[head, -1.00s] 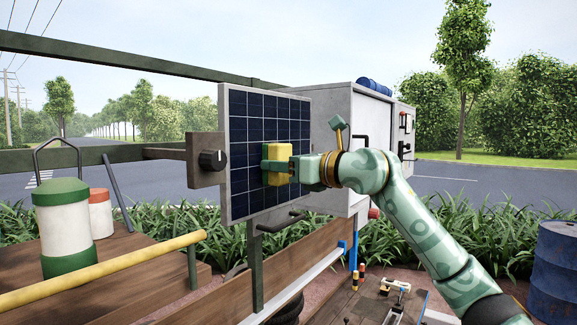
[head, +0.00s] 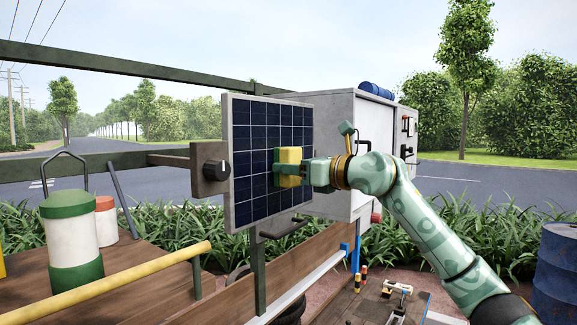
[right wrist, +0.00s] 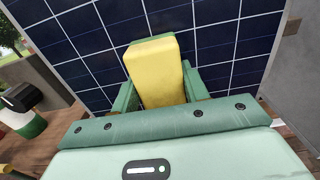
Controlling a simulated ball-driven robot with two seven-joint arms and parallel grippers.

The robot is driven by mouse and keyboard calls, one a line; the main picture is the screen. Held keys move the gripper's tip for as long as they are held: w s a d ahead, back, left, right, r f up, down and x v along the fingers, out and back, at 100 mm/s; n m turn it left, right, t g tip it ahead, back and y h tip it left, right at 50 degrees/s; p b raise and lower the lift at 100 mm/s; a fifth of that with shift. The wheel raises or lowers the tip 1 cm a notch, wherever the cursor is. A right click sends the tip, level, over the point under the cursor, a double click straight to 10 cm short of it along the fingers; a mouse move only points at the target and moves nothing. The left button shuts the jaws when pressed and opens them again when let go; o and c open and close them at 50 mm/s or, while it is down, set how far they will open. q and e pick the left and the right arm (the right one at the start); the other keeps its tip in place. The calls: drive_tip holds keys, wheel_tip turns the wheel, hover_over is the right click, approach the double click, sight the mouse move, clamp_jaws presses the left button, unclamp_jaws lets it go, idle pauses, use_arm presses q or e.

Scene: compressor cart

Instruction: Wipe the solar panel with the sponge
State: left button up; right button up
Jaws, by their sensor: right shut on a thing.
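The solar panel (head: 262,128) stands upright, dark blue cells in a grey frame, in the middle of the head view. It also fills the back of the right wrist view (right wrist: 225,40). My right gripper (head: 284,168) is shut on the yellow sponge (head: 291,158), at the right half of the panel. In the right wrist view the sponge (right wrist: 156,72) sits between the green fingers, its far end against or very close to the panel face; exact contact cannot be told. My left gripper is not in view.
A grey box with a black knob (head: 211,168) joins the panel's left edge. A grey cabinet (head: 335,130) stands right behind the panel. A black handle (head: 285,228) juts out below it. A yellow bar (head: 130,278), a white and green canister (head: 72,240) and a blue barrel (head: 556,262) stand around.

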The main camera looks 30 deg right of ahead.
sight(268, 168)
drive_tip(key=shift+w+d+p, duration=0.2)
drive_tip(key=shift+w+d, duration=0.05)
drive_tip(key=shift+d, duration=0.3)
drive_tip(key=shift+w+d+p, duration=0.2)
drive_tip(key=shift+d, duration=0.35)
drive_tip(key=shift+w+d+p, duration=1.15)
drive_tip(key=shift+d+p, duration=0.7)
drive_tip(key=shift+d, duration=0.95)
drive_tip(key=shift+s+a+f+b, duration=0.1)
drive_tip(key=shift+s+a, duration=0.4)
drive_tip(key=shift+a, duration=0.75)
drive_tip(key=shift+s+a+r+b, duration=0.1)
drive_tip(key=shift+s+a, duration=0.45)
drive_tip(key=shift+a, duration=0.65)
drive_tip(key=shift+s+a+f+b, duration=0.1)
drive_tip(key=shift+s+a, duration=0.4)
drive_tip(key=shift+a, duration=0.75)
drive_tip(key=shift+s+a+b, duration=0.2)
drive_tip(key=shift+s+a, duration=0.1)
drive_tip(key=shift+a, duration=0.4)
drive_tip(key=shift+s+a+b, duration=0.25)
drive_tip(key=shift+a, duration=0.5)
drive_tip(key=shift+s+a+b, duration=0.2)
drive_tip(key=shift+s+a, duration=0.1)
drive_tip(key=shift+a, duration=0.4)
